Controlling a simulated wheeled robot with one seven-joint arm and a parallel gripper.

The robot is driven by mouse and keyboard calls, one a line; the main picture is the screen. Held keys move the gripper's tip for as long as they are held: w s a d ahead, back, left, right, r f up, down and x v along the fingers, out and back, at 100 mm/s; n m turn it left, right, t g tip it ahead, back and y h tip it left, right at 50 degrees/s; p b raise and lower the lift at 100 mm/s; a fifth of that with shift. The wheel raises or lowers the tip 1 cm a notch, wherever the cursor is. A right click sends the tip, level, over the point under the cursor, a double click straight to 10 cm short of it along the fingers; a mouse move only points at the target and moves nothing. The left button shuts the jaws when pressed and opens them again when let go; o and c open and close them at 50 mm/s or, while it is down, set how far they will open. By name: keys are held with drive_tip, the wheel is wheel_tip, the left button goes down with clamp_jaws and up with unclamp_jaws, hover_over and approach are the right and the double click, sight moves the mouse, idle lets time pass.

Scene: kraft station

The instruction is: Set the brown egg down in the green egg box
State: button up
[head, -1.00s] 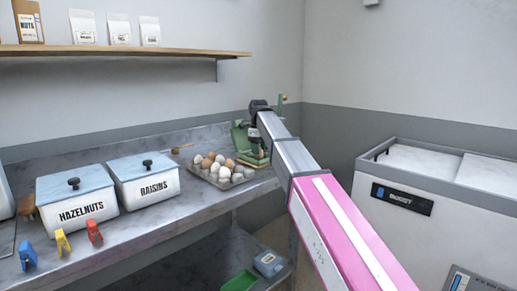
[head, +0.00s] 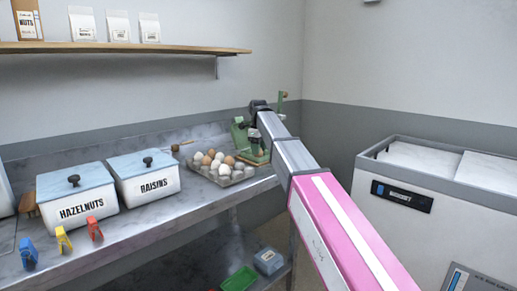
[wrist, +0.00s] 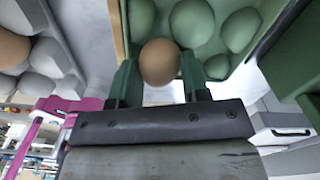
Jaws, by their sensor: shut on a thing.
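The brown egg (wrist: 160,62) is held between the two green fingers of my gripper (wrist: 160,78) in the wrist view. The green egg box (wrist: 266,14) fills the top of that view, with several rounded green cups showing. The egg overlaps the box's near edge in the picture; I cannot tell whether it touches a cup. In the head view the green egg box (head: 239,136) stands at the far right end of the counter, partly hidden by my arm.
A grey tray (head: 226,182) of white and brown eggs stands left of the box; its eggs (wrist: 12,48) also show in the wrist view. Hazelnuts (head: 78,199) and raisins (head: 144,178) bins stand further left. A white chest (head: 440,215) stands at right.

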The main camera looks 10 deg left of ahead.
drive_tip(key=shift+f, duration=0.45)
idle(0.4)
drive_tip(key=o, duration=0.7)
drive_tip(key=shift+o, duration=0.2)
